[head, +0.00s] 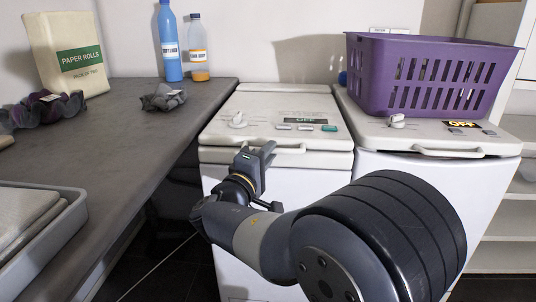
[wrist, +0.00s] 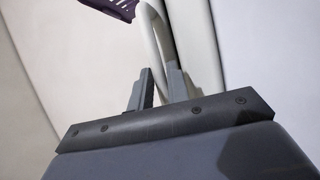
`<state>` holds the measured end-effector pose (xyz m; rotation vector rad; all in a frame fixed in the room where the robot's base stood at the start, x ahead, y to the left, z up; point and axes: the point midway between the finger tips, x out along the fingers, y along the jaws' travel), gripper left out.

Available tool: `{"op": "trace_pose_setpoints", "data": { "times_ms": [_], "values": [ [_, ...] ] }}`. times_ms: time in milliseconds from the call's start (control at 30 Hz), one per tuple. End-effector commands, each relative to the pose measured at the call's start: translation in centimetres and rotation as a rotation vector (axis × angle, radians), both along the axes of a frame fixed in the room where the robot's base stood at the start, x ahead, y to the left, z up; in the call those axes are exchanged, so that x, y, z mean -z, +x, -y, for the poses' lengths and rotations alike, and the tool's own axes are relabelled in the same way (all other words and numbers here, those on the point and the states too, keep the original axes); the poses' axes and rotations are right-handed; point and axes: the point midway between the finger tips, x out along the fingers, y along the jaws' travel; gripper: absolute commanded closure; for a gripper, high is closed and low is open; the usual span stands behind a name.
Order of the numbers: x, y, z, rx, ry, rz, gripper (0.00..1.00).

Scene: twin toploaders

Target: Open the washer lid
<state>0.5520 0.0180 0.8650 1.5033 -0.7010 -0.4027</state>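Two white top-loading machines stand side by side, both lids down. The left machine (head: 255,210) has a front lid handle (head: 291,150), a knob, and a dark panel. The right machine (head: 425,205) has its own handle (head: 448,153) and a yellow OFF display. I cannot tell which one is the washer. My gripper (head: 256,155) is at the left machine's front lid edge, its fingers apart. In the wrist view, a pale handle bar (wrist: 155,38) runs down to the gap between the fingertips (wrist: 160,72). Contact with the bar cannot be made out.
A purple basket (head: 430,75) sits on the right machine's lid. A grey counter (head: 120,140) on the left holds a paper rolls pack (head: 68,55), two bottles (head: 170,45), cloths and a grey tray (head: 45,245). Shelves (head: 510,200) stand at the right.

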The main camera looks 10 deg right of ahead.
Motion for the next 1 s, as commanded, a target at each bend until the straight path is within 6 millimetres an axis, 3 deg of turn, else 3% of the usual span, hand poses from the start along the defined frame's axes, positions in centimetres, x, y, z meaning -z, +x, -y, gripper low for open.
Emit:
{"op": "trace_pose_setpoints", "data": {
  "times_ms": [200,667,1000],
  "values": [
    [0.0,0.0,0.0,0.000,0.000,0.000,1.00],
    [-0.1,0.0,0.0,0.000,0.001,-0.002,1.00],
    [-3.1,0.0,0.0,0.000,0.015,-0.042,1.00]
  ]
}}
